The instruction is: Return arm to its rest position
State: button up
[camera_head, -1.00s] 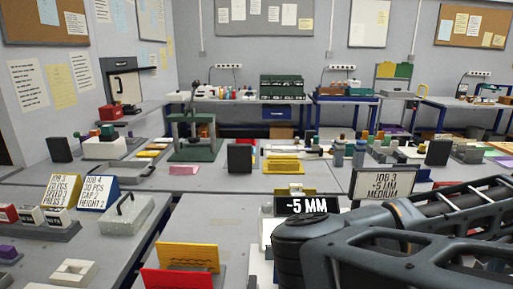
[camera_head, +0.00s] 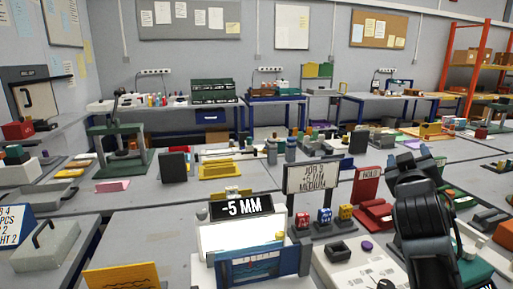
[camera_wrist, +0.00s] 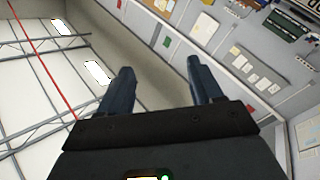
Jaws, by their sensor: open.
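My gripper (camera_wrist: 158,85) shows in the wrist view with its two dark fingers spread apart and nothing between them. The wrist view looks tilted toward the upper wall and ceiling. In the head view my dark arm (camera_head: 425,215) is folded at the right, raised over the bench; its gripper end cannot be made out there. The pen plotter (camera_head: 250,262), with a blue frame and white board, stands at the bottom centre, left of my arm. A black "-5 MM" sign (camera_head: 241,207) stands behind it.
A "JOB 3 +5 MM MEDIUM" sign (camera_head: 312,178) stands behind red, blue and yellow blocks (camera_head: 324,216). A yellow card (camera_head: 124,276) is at the lower left. Bare grey bench (camera_head: 150,225) lies left of the plotter.

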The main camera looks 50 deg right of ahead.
jog(key=w+a+f+n+t+y, duration=0.1)
jog(key=a+f+n+t+y, duration=0.5)
jog(key=a, duration=0.5)
jog(key=w+a+f+n+t+y, duration=0.1)
jog(key=a+f+n+t+y, duration=0.35)
jog(key=a+f, duration=0.5)
jog(key=s+a+f+m+g+y, duration=0.1)
jog(key=s+a+y, duration=0.3)
jog(key=s+a, duration=0.4)
jog(key=s+a+f+m+g+y, duration=0.1)
jog(key=s+a+y, duration=0.2)
jog(key=s+a, duration=0.5)
jog(key=a, duration=0.6)
jog(key=shift+s+a+f+m+y, duration=0.25)
jog(key=shift+a+f+m+y, duration=0.05)
jog(key=shift+m+y, duration=0.05)
